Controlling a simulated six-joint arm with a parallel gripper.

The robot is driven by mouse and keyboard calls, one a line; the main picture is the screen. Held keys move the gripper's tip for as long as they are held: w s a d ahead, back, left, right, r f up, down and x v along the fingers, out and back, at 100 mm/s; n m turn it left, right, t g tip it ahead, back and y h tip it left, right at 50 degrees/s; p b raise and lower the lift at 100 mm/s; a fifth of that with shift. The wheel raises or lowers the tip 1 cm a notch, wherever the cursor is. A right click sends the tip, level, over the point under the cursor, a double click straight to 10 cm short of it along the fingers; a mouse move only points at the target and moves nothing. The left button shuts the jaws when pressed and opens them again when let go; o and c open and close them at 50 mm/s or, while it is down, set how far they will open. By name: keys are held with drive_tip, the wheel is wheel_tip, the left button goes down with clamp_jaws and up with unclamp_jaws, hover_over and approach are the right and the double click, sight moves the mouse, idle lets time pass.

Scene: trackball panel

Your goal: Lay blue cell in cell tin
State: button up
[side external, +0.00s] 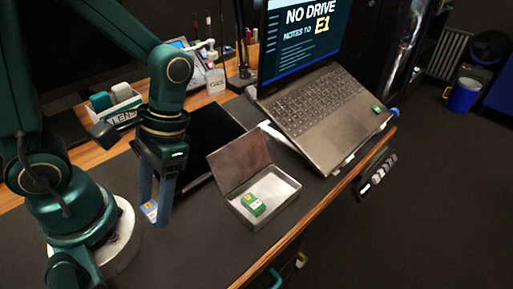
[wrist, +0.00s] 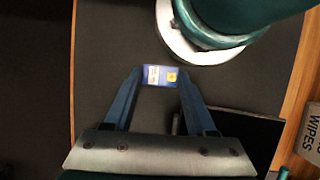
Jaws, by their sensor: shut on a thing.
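The blue cell (wrist: 161,76), a small blue block with a white and yellow label, sits between the fingertips of my gripper (wrist: 160,80) in the wrist view. My gripper is shut on it. In the side view the blue cell (side external: 150,209) shows partly beside the fingers of my gripper (side external: 161,214), low over the dark mat; I cannot tell whether it touches the mat. The cell tin (side external: 284,205) is an open metal box with its lid raised, to the right of my gripper. A green cell (side external: 253,204) lies inside it toward the left, with bare floor to its right.
A laptop (side external: 320,110) on a stand is behind and right of the tin, with another green cell (side external: 378,109) on its corner. A black tablet (side external: 217,131) lies behind my gripper. A white box (side external: 117,108) stands at the back left. The mat before the tin is clear.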

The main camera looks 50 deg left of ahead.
sight(166, 242)
drive_tip(key=shift+s+d+f, duration=0.1)
drive_tip(key=shift+d+f, duration=0.25)
drive_tip(key=shift+d, duration=0.2)
drive_tip(key=shift+d+f, duration=0.3)
drive_tip(key=shift+d, duration=0.2)
drive_tip(key=shift+f, duration=1.8)
drive_tip(key=shift+f, duration=0.2)
drive_tip(key=o, duration=1.3)
drive_tip(key=shift+o, duration=0.2)
drive_tip(key=shift+v, duration=2.7)
drive_tip(key=w+a+r+t, duration=0.3)
drive_tip(key=r+t, duration=0.6)
drive_tip(key=r, duration=0.1)
drive_tip(key=shift+w+a+t, duration=0.2)
drive_tip(key=shift+w+t, duration=0.05)
drive_tip(key=shift+t, duration=0.15)
drive_tip(key=shift+a+r, duration=0.1)
drive_tip(key=c, duration=0.3)
